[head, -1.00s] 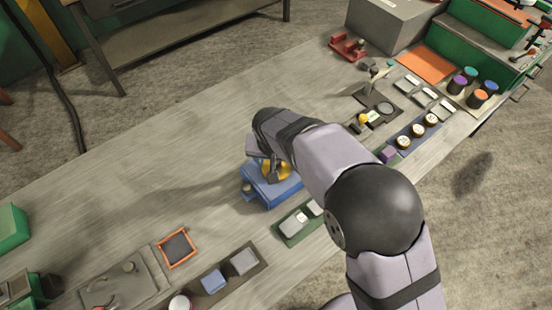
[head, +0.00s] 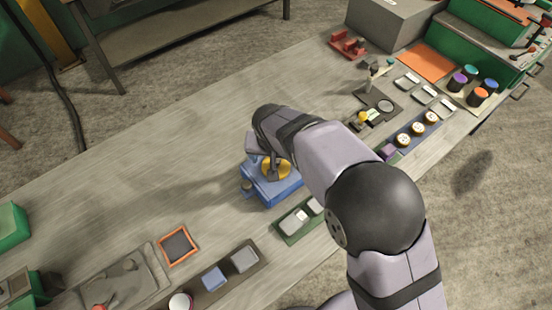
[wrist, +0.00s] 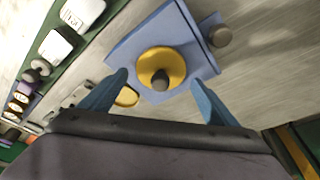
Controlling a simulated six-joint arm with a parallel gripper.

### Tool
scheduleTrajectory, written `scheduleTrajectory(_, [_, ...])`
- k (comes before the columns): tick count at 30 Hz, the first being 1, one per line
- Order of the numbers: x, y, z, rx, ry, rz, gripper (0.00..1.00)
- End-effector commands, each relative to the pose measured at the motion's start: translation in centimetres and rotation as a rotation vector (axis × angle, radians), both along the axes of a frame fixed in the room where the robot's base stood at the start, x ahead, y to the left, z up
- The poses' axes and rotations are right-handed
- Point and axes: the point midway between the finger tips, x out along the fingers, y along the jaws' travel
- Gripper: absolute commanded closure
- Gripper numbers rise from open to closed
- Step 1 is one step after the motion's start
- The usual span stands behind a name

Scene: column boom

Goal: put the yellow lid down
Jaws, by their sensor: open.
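The yellow lid (wrist: 168,62) is a round disc with a dark knob (wrist: 160,80) at its middle. It rests on the blue block (wrist: 125,50), near its middle, and also shows in the head view (head: 279,168). My gripper (wrist: 158,82) is open, its two blue fingers apart on either side of the lid and knob, with nothing held between them. In the head view my gripper (head: 268,160) is over the blue block (head: 270,192) and partly covers the lid. A second yellow piece (wrist: 127,96) shows partly behind the left finger.
A grey knob (wrist: 219,36) sticks out at the block's side. A green tray (head: 290,232) with pale pieces lies close in front of the block. An orange-framed square (head: 177,247) and a dark tray (head: 245,262) lie to the left.

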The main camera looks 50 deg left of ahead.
Motion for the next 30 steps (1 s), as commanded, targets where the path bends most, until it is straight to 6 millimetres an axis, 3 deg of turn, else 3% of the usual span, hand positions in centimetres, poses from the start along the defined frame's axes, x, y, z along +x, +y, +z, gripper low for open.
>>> scheduleTrajectory(18, [-1.9, -1.7, 9.2, 0.003, -0.001, 0.002, 0.18])
scheduleTrajectory(24, [-2.2, -2.1, 10.8, 0.001, 0.000, 0.000, 0.18])
scheduleTrajectory(30, [-2.3, -2.2, 11.2, 0.000, 0.000, 0.000, 0.18])
